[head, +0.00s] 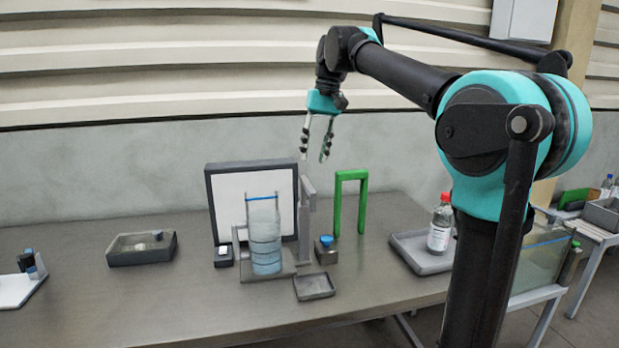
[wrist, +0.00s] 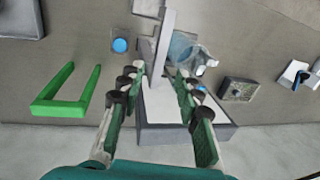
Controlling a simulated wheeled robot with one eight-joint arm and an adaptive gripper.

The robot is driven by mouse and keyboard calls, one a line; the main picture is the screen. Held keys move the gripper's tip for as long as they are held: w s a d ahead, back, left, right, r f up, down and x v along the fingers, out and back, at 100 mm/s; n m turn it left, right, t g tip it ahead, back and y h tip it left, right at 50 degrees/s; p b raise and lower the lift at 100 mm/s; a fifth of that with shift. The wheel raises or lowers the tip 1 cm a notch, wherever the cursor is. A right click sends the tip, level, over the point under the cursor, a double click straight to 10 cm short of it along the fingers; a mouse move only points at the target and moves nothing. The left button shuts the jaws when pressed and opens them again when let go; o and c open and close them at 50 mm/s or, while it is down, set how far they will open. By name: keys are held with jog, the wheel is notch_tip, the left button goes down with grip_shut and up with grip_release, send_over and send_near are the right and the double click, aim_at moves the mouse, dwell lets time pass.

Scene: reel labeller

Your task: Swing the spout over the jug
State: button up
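The clear jug (head: 264,238), with a blue line near its rim and bluish bands lower down, stands on a grey base in front of a framed white panel. In the wrist view the jug (wrist: 184,48) shows beyond my fingers. A grey post with a bar at its top, seemingly the spout (head: 308,188), stands just right of the jug. The bar (wrist: 164,35) also shows in the wrist view, beside the jug. My gripper (head: 314,156) is open and empty, above the post and apart from it. In the wrist view its fingers (wrist: 156,78) are spread on either side of the bar's line.
A green frame (head: 349,200) stands right of the post. A blue-topped block (head: 326,248) and a small grey tray (head: 314,286) lie near the base. A larger tray (head: 408,250) with a red-capped bottle (head: 440,225) is farther right.

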aim_at(308, 183)
jog(key=f, duration=0.3)
jog(key=a+f, duration=0.1)
jog(key=f, duration=0.3)
jog(key=shift+s+a+f, duration=0.1)
jog(key=shift+s+a, duration=0.1)
grip_shut()
